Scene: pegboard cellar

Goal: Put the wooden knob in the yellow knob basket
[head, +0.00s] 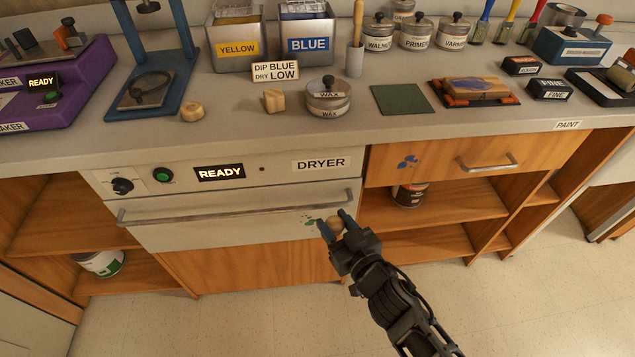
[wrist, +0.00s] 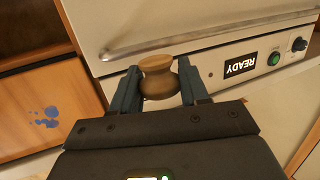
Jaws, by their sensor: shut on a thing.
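The wooden knob (head: 335,225) is small, brown and rounded. My gripper (head: 332,218) is shut on it and holds it in front of the dryer, below its long handle. No yellow basket is clearly in view. A metal tank labelled YELLOW (head: 235,48) stands at the back of the counter, with something yellow in its top; I cannot tell whether a basket is there.
The dryer (head: 255,177) has a READY display and a closed front with a handle (head: 238,207). On the counter stand a BLUE tank (head: 307,45), a "DIP BLUE, DRY LOW" sign (head: 275,71), two wooden pieces (head: 192,111) and a wax tin (head: 328,100). Open shelves lie right.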

